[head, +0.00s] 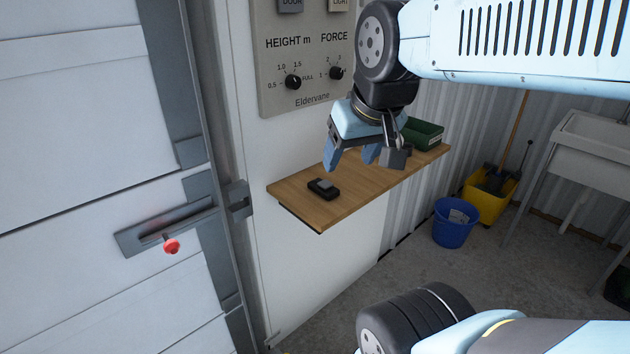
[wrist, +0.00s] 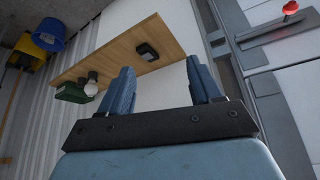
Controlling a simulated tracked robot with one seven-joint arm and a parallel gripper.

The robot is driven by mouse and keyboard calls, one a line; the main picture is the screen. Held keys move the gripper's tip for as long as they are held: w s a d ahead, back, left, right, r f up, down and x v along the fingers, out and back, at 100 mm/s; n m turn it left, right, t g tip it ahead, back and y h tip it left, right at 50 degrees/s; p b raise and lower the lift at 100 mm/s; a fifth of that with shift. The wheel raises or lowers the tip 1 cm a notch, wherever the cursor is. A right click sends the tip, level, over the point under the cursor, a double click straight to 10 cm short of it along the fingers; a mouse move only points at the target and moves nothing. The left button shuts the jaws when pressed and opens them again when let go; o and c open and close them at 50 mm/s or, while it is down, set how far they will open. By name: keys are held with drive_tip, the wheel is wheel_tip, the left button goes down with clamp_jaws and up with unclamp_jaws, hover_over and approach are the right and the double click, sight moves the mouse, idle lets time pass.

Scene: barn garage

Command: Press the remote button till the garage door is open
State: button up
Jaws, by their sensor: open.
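The remote (head: 323,188) is a small black box with a grey button on top. It lies on the wooden shelf (head: 330,208) near its left end. My gripper (head: 348,163) is open and empty, pointing down above the shelf, apart from the remote. In the wrist view the remote (wrist: 147,51) lies beyond the gap between my two blue fingers (wrist: 162,90). The garage door (head: 85,110) is at the left, with a bolt handle and red knob (head: 171,246); only part of it shows, and it looks shut.
A control panel (head: 300,70) with knobs is on the wall above the shelf. A green bin (head: 424,133) stands on the shelf's far end. A white bulb (wrist: 91,88) shows beside it in the wrist view. Blue (head: 455,222) and yellow (head: 490,197) buckets stand by a sink (head: 590,140).

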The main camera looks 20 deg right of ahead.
drive_tip(key=shift+c, duration=0.5)
